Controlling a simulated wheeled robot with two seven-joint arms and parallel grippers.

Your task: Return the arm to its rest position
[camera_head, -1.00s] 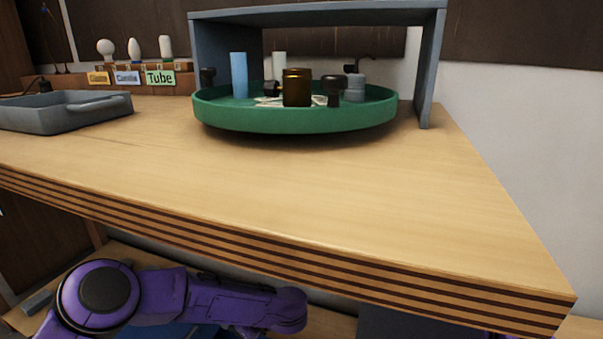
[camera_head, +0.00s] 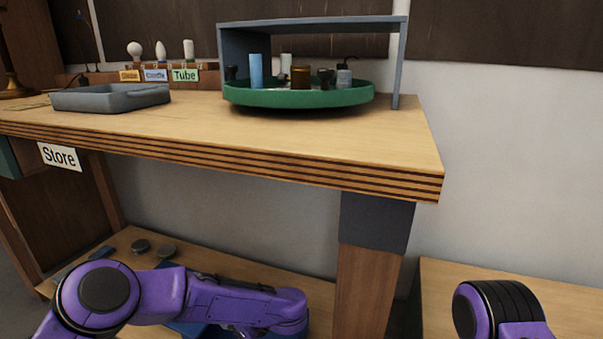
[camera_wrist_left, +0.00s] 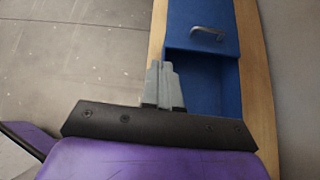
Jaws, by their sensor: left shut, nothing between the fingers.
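My left gripper (camera_wrist_left: 163,85) shows in the left wrist view with its two grey fingers together and nothing between them. It is above a blue box (camera_wrist_left: 204,22) with a grey handle, on a wooden shelf. An open dark blue space shows beside the fingers. In the head view my left arm comes in from the lower left, bent over the lower shelf, and its gripper is hidden. Part of my right arm shows at the lower right; its gripper is out of view.
The wooden workbench (camera_head: 300,130) stands ahead, with its edge above my left arm. On it are a green round tray (camera_head: 298,98) of small parts under a grey frame (camera_head: 402,60), and a grey tray (camera_head: 110,99). A bench leg (camera_head: 365,290) stands between my arms.

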